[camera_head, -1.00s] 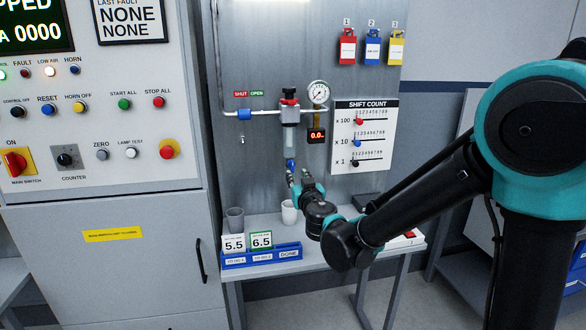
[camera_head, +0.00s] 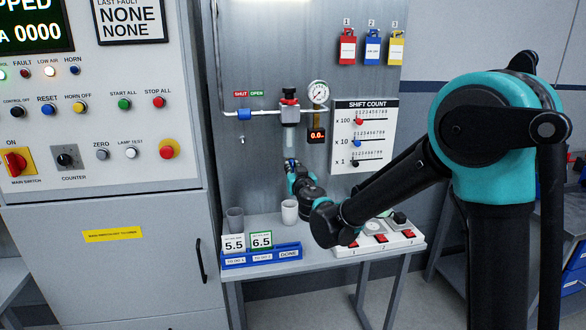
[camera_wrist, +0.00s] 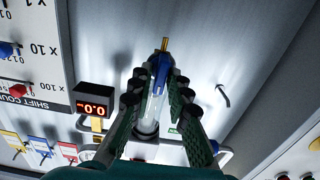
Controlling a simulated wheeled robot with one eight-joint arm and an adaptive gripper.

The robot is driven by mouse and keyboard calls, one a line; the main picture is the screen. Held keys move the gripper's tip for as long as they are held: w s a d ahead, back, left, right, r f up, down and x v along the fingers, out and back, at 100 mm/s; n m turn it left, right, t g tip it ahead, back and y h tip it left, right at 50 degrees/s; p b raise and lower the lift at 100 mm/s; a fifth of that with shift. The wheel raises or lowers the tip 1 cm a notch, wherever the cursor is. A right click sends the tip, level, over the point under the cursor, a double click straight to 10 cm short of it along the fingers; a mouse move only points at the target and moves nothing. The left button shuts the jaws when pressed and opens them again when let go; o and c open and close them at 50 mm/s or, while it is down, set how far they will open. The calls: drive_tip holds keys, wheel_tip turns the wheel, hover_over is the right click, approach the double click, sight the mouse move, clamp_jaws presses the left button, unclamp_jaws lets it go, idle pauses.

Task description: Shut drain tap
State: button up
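The drain tap (camera_wrist: 161,72) has a blue handle and a brass outlet (camera_wrist: 165,45), at the lower end of a clear filter bowl (camera_wrist: 150,108). Its handle looks roughly in line with the bowl. In the head view the bowl (camera_head: 290,139) hangs below the pipe, and the tap is mostly hidden by my gripper (camera_head: 291,168). In the wrist view my gripper (camera_wrist: 159,80) is open, with one finger on each side of the tap and bowl. A gap shows beside the handle on the left; contact on the right is unclear.
A pressure gauge (camera_head: 318,92) and red digital display (camera_head: 316,135) are right of the bowl. A blue pipe valve (camera_head: 244,114) is to its left. A grey cup (camera_head: 235,220), a white cup (camera_head: 289,211) and a blue card tray (camera_head: 262,261) stand on the bench below.

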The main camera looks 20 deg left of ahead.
clamp_jaws()
drive_tip(key=shift+n, duration=0.3)
drive_tip(key=n, duration=0.3)
drive_tip(key=shift+n, duration=0.3)
drive_tip(key=n, duration=1.3)
drive_tip(key=shift+s+a+f+n, duration=0.15)
drive_tip(key=shift+a+f+n, duration=0.05)
drive_tip(key=shift+n, duration=0.2)
drive_tip(key=shift+o, duration=2.3)
unclamp_jaws()
